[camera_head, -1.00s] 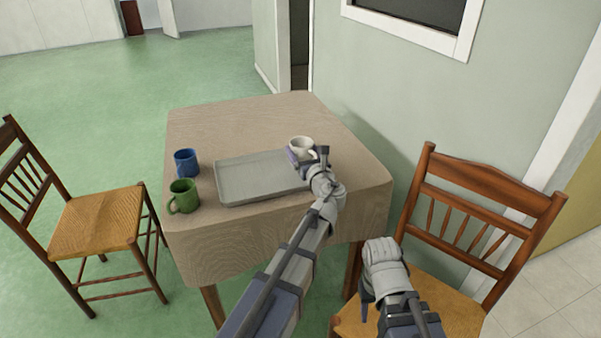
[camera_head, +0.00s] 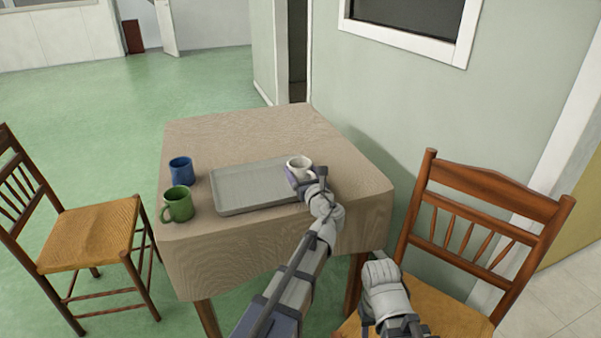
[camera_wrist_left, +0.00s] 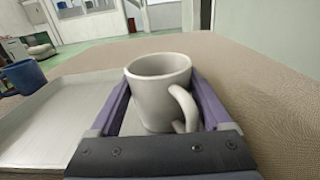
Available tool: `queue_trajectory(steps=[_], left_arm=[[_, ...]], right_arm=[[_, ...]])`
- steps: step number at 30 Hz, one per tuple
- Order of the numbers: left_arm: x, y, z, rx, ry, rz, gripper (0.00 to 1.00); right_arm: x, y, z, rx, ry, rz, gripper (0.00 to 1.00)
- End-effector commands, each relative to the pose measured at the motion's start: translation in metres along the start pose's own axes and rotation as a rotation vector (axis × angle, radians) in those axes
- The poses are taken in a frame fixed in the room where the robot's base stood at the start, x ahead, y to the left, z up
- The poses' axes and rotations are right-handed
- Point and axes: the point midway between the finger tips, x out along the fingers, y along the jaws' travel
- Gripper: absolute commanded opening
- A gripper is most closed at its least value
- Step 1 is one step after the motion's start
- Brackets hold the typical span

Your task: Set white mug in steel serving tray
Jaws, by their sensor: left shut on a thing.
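The white mug (camera_head: 299,163) is held by my left gripper (camera_head: 303,176) at the right end of the steel serving tray (camera_head: 232,207). In the left wrist view the white mug (camera_wrist_left: 158,90) stands upright between the two purple fingers, its handle toward the wrist. The steel serving tray (camera_wrist_left: 40,125) lies to the left in that view. My gripper hides part of the tray's right edge, and I cannot tell whether the mug touches anything below. My right gripper (camera_head: 372,318) hangs low in front of the right chair; its jaws are not clear.
A blue mug (camera_head: 181,171) and a green mug (camera_head: 178,205) stand on the table (camera_head: 240,130) left of the tray. The tray is empty. Wooden chairs stand at the left (camera_head: 90,235) and the right (camera_head: 485,220). The table's back part is clear.

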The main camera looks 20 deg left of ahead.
Motion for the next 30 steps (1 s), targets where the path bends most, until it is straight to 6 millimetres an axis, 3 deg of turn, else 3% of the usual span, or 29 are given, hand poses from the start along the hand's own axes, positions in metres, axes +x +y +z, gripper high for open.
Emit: queue_trajectory(steps=[1, 2, 6, 16, 30], left_arm=[[0.000, 0.000, -0.003, 0.000, 0.000, 0.000, 0.15], [0.000, 0.000, -0.002, 0.000, 0.000, 0.000, 0.85], [0.000, 0.000, -0.001, 0.000, 0.000, 0.000, 1.00], [-0.001, 0.000, 0.004, 0.000, 0.000, 0.000, 1.00], [-0.092, 0.001, 0.002, 0.000, 0.000, -0.003, 1.00]], right_arm=[[0.004, 0.000, 0.000, 0.000, 0.000, 0.000, 0.50], [0.002, 0.000, 0.000, 0.000, 0.000, 0.000, 0.50], [0.001, 0.000, 0.000, 0.000, 0.000, 0.000, 0.50], [-0.004, 0.000, 0.000, 0.000, 0.000, 0.000, 0.50], [-0.002, 0.000, 0.000, 0.000, 0.000, 0.000, 0.50]])
